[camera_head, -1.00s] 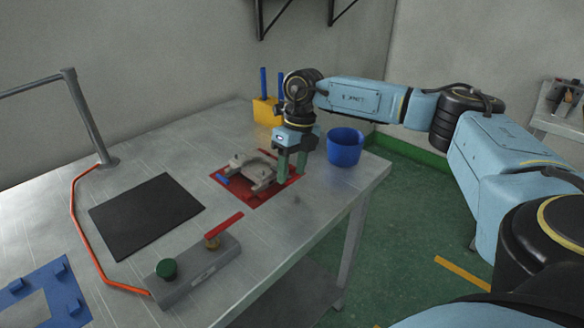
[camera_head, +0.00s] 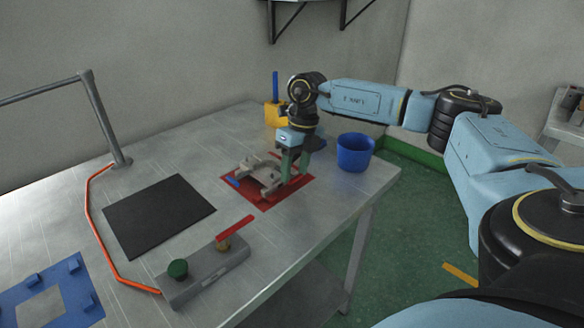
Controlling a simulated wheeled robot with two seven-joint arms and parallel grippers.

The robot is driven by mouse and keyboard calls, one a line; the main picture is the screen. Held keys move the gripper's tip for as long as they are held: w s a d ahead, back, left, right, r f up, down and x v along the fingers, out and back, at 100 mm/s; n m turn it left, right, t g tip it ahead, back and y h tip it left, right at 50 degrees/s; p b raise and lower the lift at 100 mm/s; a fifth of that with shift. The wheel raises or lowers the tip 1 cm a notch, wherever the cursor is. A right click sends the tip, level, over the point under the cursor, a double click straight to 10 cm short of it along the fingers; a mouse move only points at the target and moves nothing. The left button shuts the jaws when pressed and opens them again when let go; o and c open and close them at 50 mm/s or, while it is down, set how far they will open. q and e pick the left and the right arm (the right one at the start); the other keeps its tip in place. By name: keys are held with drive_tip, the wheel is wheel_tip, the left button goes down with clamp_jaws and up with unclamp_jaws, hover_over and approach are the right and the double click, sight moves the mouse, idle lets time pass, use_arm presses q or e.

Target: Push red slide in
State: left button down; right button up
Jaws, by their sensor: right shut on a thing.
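The grey mould (camera_head: 250,164) with several arms sits on a red base plate (camera_head: 268,203) near the table's right end. A small blue slide (camera_head: 232,182) shows at its left side. My right gripper (camera_head: 295,172) points down at the mould's right side, its green fingers close together and low over the plate. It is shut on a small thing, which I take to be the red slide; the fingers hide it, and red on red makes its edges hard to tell. My left gripper is not in view.
A blue cup (camera_head: 355,153) stands right of the gripper, near the table edge. A yellow holder (camera_head: 276,114) stands behind the arm. A black mat (camera_head: 158,215) lies left.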

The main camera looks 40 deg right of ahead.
drive_tip(key=o, duration=1.4)
drive_tip(key=shift+w+f, duration=0.1)
drive_tip(key=shift+d+r, duration=0.1)
drive_tip(key=shift+r, duration=0.25)
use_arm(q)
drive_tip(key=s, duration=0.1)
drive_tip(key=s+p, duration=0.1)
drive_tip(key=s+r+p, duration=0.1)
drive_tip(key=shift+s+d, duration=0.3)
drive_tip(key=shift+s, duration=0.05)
use_arm(e)
wheel_tip(320, 180, up, 12)
drive_tip(key=d, duration=0.2)
drive_tip(key=shift+d+r, duration=0.2)
drive_tip(key=shift+r, duration=0.05)
